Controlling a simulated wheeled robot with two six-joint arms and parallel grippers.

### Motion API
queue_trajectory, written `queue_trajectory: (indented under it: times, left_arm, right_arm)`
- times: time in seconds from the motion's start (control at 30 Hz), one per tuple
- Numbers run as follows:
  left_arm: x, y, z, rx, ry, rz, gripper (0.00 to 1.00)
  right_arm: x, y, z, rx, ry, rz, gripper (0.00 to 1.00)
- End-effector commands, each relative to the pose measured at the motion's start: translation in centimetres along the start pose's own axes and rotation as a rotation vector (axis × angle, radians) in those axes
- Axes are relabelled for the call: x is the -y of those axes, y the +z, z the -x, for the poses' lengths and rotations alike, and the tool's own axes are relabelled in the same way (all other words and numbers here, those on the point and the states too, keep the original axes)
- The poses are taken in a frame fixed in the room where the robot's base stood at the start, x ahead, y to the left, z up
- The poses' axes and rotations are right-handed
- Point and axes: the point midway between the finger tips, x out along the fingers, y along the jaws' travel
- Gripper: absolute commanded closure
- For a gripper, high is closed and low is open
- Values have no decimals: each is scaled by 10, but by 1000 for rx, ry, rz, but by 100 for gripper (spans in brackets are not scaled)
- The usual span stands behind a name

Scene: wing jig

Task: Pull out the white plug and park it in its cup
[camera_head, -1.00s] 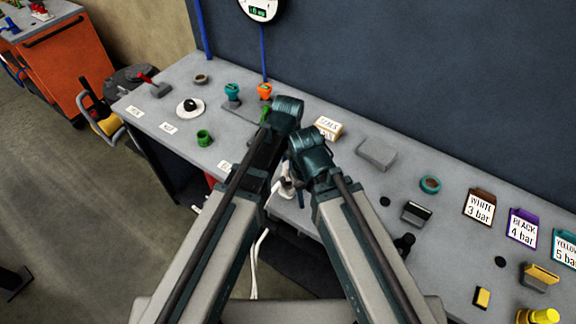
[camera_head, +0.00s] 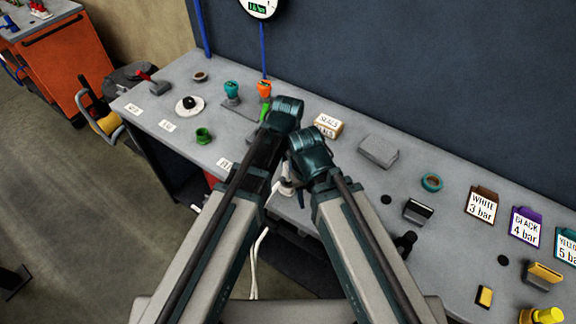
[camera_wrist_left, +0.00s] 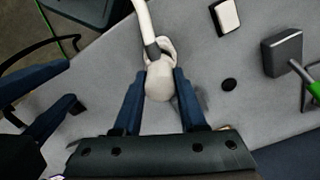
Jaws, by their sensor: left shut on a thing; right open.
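The white plug (camera_wrist_left: 160,88) sits between the two dark blue fingers of my left gripper (camera_wrist_left: 159,80) in the left wrist view, with a white hose (camera_wrist_left: 146,25) running off it. The gripper is shut on it. In the head view a small white piece of the plug (camera_head: 286,187) shows between my two forearms; most of both grippers is hidden there. My right gripper (camera_wrist_left: 70,88) shows at the left of the left wrist view, open and empty, beside the plug. I cannot tell which thing is the plug's cup.
A green cup (camera_head: 203,136), a teal connector (camera_head: 232,92) and an orange one (camera_head: 264,89) stand on the grey bench (camera_head: 340,190). Pressure cards (camera_head: 481,205) stand at the right. A grey block (camera_head: 378,151) lies mid-bench. A blue wall (camera_head: 420,80) is behind.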

Motion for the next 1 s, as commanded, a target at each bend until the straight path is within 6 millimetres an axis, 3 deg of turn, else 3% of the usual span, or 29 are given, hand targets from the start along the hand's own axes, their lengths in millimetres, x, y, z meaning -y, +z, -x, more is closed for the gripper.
queue_trajectory:
  times: [1.0]
  left_arm:
    - [0,0,-13,0,0,0,100]
  right_arm:
    - [1,-1,-12,0,0,0,50]
